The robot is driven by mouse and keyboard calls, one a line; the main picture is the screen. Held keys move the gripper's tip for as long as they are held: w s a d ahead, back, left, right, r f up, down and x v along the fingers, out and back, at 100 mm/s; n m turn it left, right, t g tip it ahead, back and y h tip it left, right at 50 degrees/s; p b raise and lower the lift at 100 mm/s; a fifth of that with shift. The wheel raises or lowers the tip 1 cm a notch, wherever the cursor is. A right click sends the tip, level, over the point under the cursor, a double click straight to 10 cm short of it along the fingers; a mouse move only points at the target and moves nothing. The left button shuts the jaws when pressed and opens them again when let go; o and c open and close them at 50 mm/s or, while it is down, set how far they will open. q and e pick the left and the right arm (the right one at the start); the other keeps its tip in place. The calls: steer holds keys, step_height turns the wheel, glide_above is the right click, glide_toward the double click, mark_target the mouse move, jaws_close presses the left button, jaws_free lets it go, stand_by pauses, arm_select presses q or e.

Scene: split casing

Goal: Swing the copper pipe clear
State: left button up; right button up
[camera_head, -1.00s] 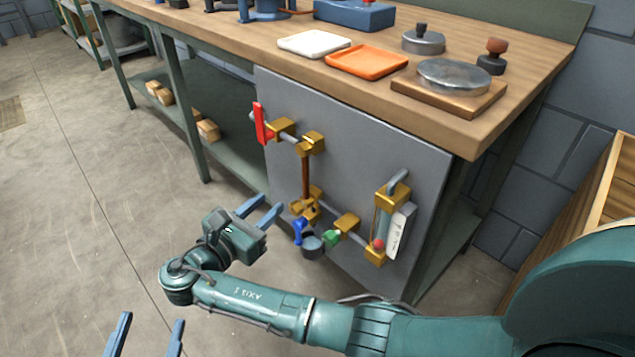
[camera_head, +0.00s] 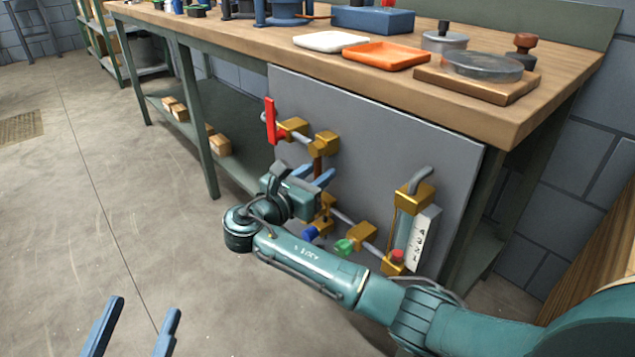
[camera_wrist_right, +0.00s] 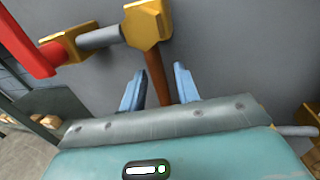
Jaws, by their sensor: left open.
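The copper pipe (camera_head: 318,165) runs upright on the grey panel, below a brass elbow (camera_head: 325,143). My right gripper (camera_head: 314,173) is at the pipe and hides most of it in the head view. In the right wrist view, the pipe (camera_wrist_right: 157,75) shows between the two blue fingers (camera_wrist_right: 159,86), with a gap on each side. The right gripper looks open. The lower brass fitting (camera_head: 325,207) is partly hidden behind my right gripper. My left gripper (camera_head: 142,310) is open and empty, low at the left over the floor, far from the panel.
A red lever (camera_head: 270,120) sits left of the pipe's top; it also shows in the wrist view (camera_wrist_right: 25,45). A blue knob (camera_head: 310,233), a green knob (camera_head: 344,246) and a gauge tube (camera_head: 403,225) are lower right. The workbench (camera_head: 480,110) overhangs the panel. Floor at left is free.

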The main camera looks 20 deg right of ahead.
steer(key=shift+w+d, duration=0.1)
steer(key=shift+d, duration=0.05)
jaws_close()
stand_by(0.5)
